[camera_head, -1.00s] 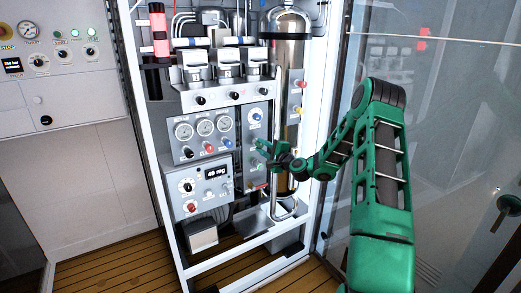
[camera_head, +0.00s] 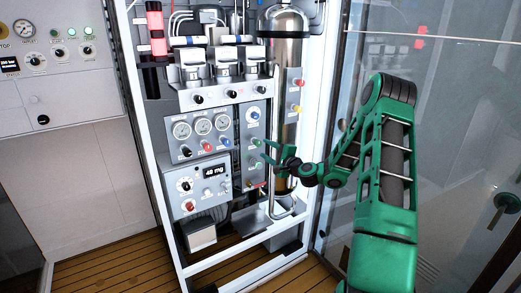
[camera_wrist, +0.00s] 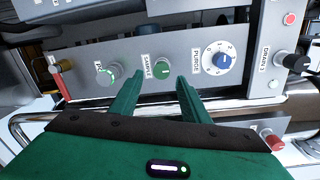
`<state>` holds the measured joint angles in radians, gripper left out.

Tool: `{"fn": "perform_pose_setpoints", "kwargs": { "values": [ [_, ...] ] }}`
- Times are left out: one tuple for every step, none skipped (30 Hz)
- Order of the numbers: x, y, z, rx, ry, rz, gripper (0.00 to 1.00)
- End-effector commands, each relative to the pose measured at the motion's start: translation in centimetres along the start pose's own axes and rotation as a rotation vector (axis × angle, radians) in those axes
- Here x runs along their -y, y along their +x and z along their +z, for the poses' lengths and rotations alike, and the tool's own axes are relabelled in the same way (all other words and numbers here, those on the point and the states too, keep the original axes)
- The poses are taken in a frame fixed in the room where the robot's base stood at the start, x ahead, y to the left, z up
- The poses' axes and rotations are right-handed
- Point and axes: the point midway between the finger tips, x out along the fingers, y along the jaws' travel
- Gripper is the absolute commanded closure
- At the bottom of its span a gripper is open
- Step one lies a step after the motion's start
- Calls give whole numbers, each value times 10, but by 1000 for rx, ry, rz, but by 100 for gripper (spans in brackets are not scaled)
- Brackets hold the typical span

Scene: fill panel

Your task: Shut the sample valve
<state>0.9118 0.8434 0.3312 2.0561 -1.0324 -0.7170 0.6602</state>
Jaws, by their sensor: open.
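The sample valve is a round green knob (camera_wrist: 162,70) with a SAMPLE label beside it on a grey panel in the wrist view. In the head view the matching green knob (camera_head: 255,142) sits below the blue knob on the narrow panel. My gripper (camera_wrist: 160,80) is open and empty, with one green finger on each side of the knob's lower part in the picture. I cannot tell whether either finger touches it. In the head view my gripper (camera_head: 266,151) is just right of that panel.
The blue PURGE dial (camera_wrist: 222,62) is right of the sample knob, and another green-and-grey knob (camera_wrist: 107,74) is left of it. A black DRAIN knob (camera_wrist: 292,62) sticks out further right. A tall metal cylinder (camera_head: 288,100) stands beside the panel, with a bent pipe (camera_head: 292,207) below.

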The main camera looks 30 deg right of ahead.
Motion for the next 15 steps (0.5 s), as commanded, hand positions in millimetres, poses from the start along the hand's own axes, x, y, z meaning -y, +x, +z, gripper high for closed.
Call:
{"fn": "perform_pose_setpoints", "kwargs": {
  "values": [
    [0,-11,-2,-3,2,2,58],
    [0,-16,-1,-2,2,2,58],
    [-1,-23,-1,-3,2,2,58],
    [0,-28,-2,-3,1,1,58],
    [0,-32,-1,-3,2,1,58],
    [-1,-37,-1,-3,1,2,58],
    [-1,-41,-1,-2,1,2,58],
    [-1,-44,-1,-2,2,2,58],
    [-1,-47,-1,-2,0,2,58],
    [-1,-50,-1,-2,0,2,58],
    [-1,-51,-1,-1,1,1,58],
    [-1,-53,0,0,1,2,58],
    [-1,-54,0,0,1,2,58],
    [-1,-54,0,0,0,2,58],
    [-1,-55,0,0,0,2,58]
  ]
}}
